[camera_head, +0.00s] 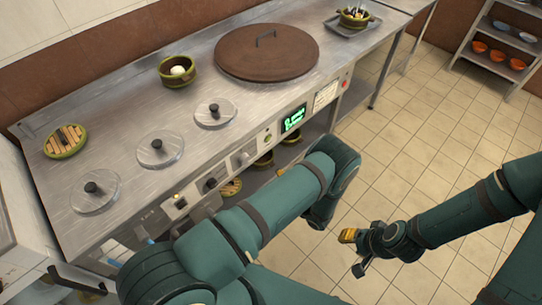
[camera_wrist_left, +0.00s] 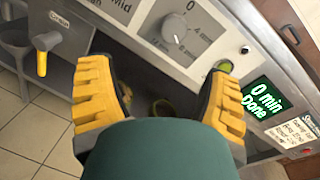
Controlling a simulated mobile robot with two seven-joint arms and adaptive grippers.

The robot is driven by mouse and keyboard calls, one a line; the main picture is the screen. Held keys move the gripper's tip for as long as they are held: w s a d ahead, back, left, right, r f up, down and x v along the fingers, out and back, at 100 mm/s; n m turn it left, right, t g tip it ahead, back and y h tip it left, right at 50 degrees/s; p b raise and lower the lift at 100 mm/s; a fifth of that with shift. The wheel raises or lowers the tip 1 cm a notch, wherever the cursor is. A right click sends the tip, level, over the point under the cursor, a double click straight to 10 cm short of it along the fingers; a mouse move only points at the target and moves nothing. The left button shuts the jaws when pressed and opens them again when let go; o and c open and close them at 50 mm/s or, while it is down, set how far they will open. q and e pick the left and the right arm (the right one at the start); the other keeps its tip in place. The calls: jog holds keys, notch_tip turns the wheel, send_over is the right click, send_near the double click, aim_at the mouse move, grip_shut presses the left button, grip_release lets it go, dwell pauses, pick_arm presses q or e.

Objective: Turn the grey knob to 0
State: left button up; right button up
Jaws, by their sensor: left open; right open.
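The grey knob (camera_head: 241,158) sits on the steel counter's front panel, left of the green display. In the left wrist view the grey knob (camera_wrist_left: 175,28) is at the top centre, on a light dial plate. A printed 0 is above it and a 4 at its right; I cannot tell exactly where it points. My left gripper (camera_wrist_left: 160,105) is open and empty, its yellow pads wide apart, below the knob in that view and not touching it. My right gripper (camera_head: 354,252) is open and empty over the floor.
A green display (camera_wrist_left: 263,101) reading "0 min Done" and a green button (camera_wrist_left: 225,66) are beside the knob. A yellow-tipped tap (camera_wrist_left: 43,60) is at the left. Tiled floor (camera_head: 415,145) is clear at the right.

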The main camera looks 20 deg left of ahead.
aim_at(247, 161)
pick_arm(q)
jog(key=shift+t, duration=0.5)
jog(key=x, duration=0.4)
jog(key=w+x, duration=0.1)
jog(key=x, duration=0.4)
jog(key=b+x, duration=0.1)
jog(key=x, duration=0.3)
jog(key=shift+w+r, duration=0.2)
jog(key=shift+r, duration=0.15)
jog(key=c, duration=1.2)
